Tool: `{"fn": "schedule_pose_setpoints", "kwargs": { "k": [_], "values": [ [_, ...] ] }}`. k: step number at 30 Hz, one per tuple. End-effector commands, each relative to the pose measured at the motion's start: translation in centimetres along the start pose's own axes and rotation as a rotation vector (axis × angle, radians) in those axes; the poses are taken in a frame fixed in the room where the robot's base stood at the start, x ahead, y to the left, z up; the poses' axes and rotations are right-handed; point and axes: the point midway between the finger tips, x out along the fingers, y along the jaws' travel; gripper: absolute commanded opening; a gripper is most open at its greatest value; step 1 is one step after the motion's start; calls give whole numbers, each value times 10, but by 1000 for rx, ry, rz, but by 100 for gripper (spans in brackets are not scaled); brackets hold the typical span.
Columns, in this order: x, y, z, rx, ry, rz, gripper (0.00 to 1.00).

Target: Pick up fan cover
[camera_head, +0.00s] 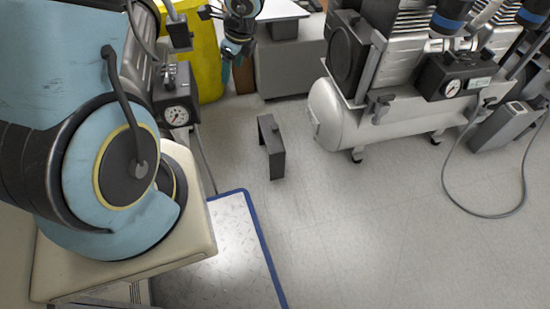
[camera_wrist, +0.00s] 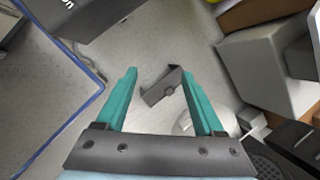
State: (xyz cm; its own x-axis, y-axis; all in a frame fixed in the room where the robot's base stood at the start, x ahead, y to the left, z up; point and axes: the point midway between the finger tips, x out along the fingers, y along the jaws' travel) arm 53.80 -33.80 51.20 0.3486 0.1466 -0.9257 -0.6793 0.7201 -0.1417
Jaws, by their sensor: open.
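A dark grey U-shaped piece, which looks like the fan cover (camera_head: 273,148), stands on the floor, left of the white tank. In the wrist view the fan cover (camera_wrist: 164,86) shows beyond my fingertips, lying between them in the picture, with a small round knob or hole on one face. My gripper (camera_head: 231,68) is at the top of the head view, up and left of the cover and apart from it. In the wrist view my gripper (camera_wrist: 158,74) has its two teal fingers spread wide with nothing between them.
A compressor with a white tank (camera_head: 350,120) stands right of the cover. A grey box (camera_head: 292,66) and a yellow bin (camera_head: 207,50) are behind. A blue-edged mat (camera_head: 235,250) lies in front. A grey hose (camera_head: 480,214) loops on the right. The floor around the cover is clear.

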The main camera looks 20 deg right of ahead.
Motion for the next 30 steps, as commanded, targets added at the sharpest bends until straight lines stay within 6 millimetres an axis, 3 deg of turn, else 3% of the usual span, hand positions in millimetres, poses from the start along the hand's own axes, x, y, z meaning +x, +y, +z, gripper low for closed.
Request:
{"fn": "schedule_pose_setpoints", "kwargs": {
  "k": [1,3,7,12,16,30],
  "values": [
    [40,-4,-31,124,6,-21,70],
    [67,-13,-62,291,12,-57,70],
    [107,-24,-112,553,21,-116,70],
    [134,-30,-153,763,29,-167,70],
    [143,-32,-165,825,31,-183,70],
    [196,-41,-171,830,31,-184,70]
  ]
}}
